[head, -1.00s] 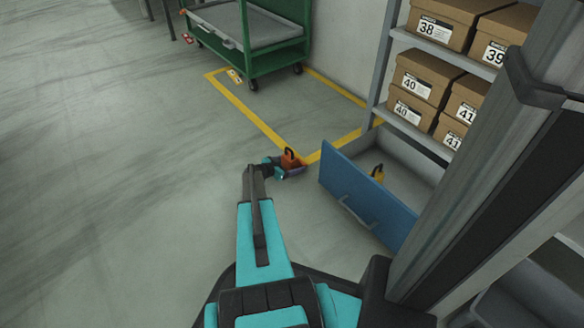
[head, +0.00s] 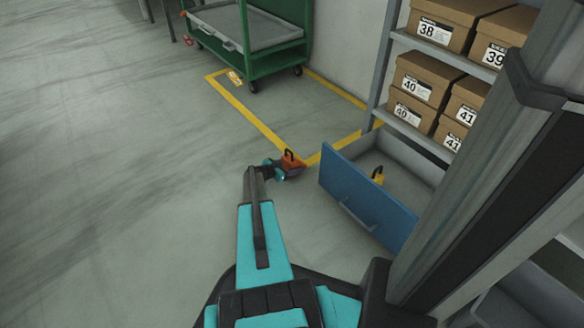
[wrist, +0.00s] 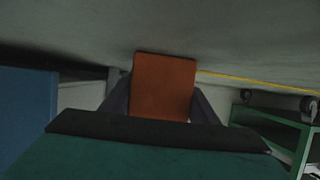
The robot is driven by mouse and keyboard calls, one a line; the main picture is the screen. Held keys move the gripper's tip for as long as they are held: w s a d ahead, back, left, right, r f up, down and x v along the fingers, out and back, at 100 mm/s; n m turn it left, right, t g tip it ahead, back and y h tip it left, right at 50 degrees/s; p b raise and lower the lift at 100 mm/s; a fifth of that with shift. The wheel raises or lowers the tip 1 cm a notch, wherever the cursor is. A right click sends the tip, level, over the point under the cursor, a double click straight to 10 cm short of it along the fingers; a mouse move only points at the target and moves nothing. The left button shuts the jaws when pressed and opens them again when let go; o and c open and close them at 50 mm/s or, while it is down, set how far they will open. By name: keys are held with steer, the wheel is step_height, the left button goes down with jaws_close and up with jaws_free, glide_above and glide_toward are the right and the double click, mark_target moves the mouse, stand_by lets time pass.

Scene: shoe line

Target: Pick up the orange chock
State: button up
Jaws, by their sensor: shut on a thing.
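The orange chock (head: 290,160) is a small block with a dark loop handle on top, near the corner of the yellow floor line in the head view. My gripper (head: 294,170) is shut on it at the end of my outstretched arm. In the wrist view the orange face of the chock (wrist: 164,87) fills the space between the two dark fingers of my gripper (wrist: 160,100). The head view does not clearly show whether the chock touches the floor.
An open drawer with a blue front (head: 362,200) stands just right of my gripper, with a yellow object (head: 377,176) inside. Behind are a green cart (head: 262,62) and a shelf with shoe boxes (head: 423,77). The floor to the left is clear.

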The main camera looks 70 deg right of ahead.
mark_target(293, 161)
steer(key=shift+r, duration=0.2)
steer(key=shift+r+p, duration=0.4)
steer(key=shift+r, duration=0.2)
steer(key=shift+s+a+r+p, duration=0.15)
steer(key=shift+r+p, duration=0.25)
steer(key=shift+r, duration=0.2)
steer(key=shift+s+a+r+p, duration=0.15)
steer(key=shift+r+p, duration=0.2)
steer(key=shift+r, duration=0.25)
steer(key=s+a+p, duration=0.1)
steer(key=s+a, duration=0.1)
steer(key=a, duration=0.1)
steer(key=s+a+p, duration=0.1)
steer(key=s+a, duration=0.1)
steer(key=a, duration=0.2)
steer(key=s+a+r+p, duration=0.1)
steer(key=s+a, duration=0.1)
steer(key=a, duration=0.2)
steer(key=shift+s+a, duration=0.75)
steer(key=shift+a, duration=0.35)
